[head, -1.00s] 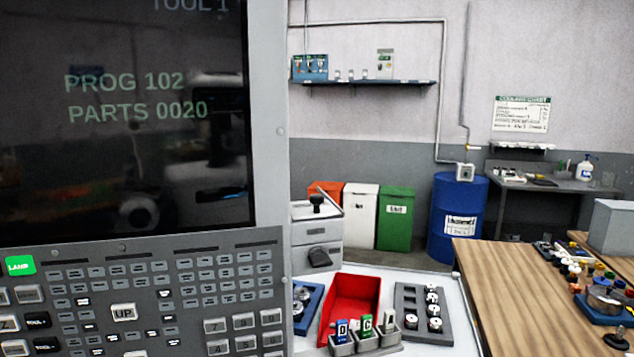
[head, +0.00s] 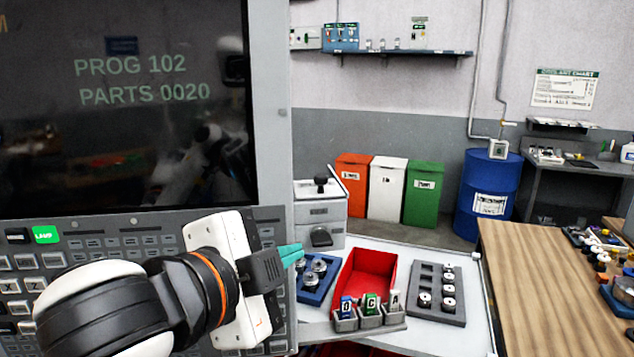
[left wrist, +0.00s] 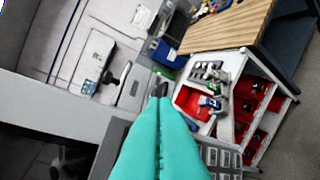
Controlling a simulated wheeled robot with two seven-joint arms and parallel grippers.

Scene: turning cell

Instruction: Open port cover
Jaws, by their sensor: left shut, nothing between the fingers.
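The control cabinet (head: 271,150) fills the left of the head view, with a dark screen (head: 130,100) above a keypad. I cannot make out a port cover in either view. My left gripper (head: 291,255) is in front of the keypad's right edge, its teal fingers pointing right past the cabinet's edge. They are shut and empty. In the left wrist view the same teal fingers (left wrist: 160,92) point away from the camera, with a grey panel edge (left wrist: 60,110) to their left. The arm hides part of the keypad. My right gripper is in neither view.
Beyond the fingers stand a blue tray (head: 312,297), a red bin (head: 370,264) and a grey part holder (head: 452,310) on a white-topped stand. Farther off are a grey machine (head: 321,215), a blue drum (head: 487,180) and a wooden bench (head: 520,270).

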